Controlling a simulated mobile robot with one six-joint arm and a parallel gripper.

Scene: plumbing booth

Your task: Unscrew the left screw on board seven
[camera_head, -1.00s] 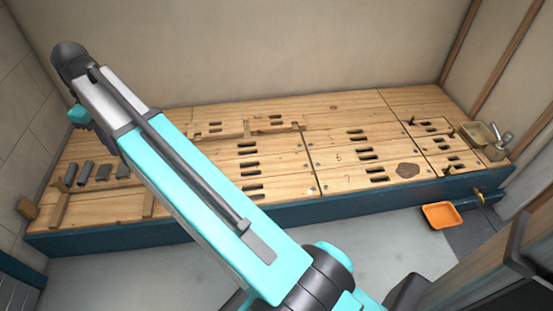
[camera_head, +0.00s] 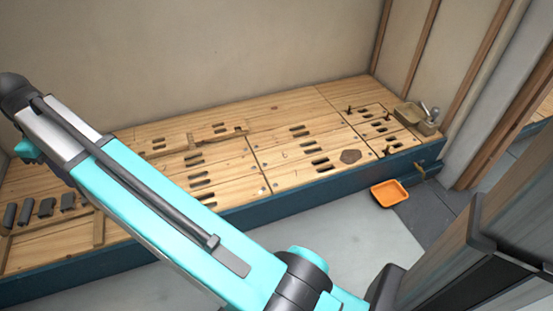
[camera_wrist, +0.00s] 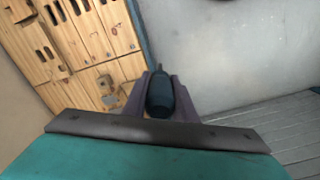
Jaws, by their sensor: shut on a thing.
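My gripper (camera_wrist: 162,78) shows in the wrist view, shut on a dark tool (camera_wrist: 160,98) with a rounded handle and a thin tip pointing away; it looks like a screwdriver. In the head view my arm reaches to the upper left and the gripper is not clearly visible. The wooden deck (camera_head: 225,172) has slotted boards. A front board right of the long seam (camera_head: 263,170) carries a faint mark that may be a 7 (camera_head: 292,172). Small screw-like dots show near board edges, too small to tell apart. The tool is well apart from the boards.
An orange tray (camera_head: 390,193) lies on the grey floor by the deck's front right. Dark blocks (camera_head: 45,207) lie on the left. A dark, wood-sided cabinet (camera_head: 450,250) stands close at right.

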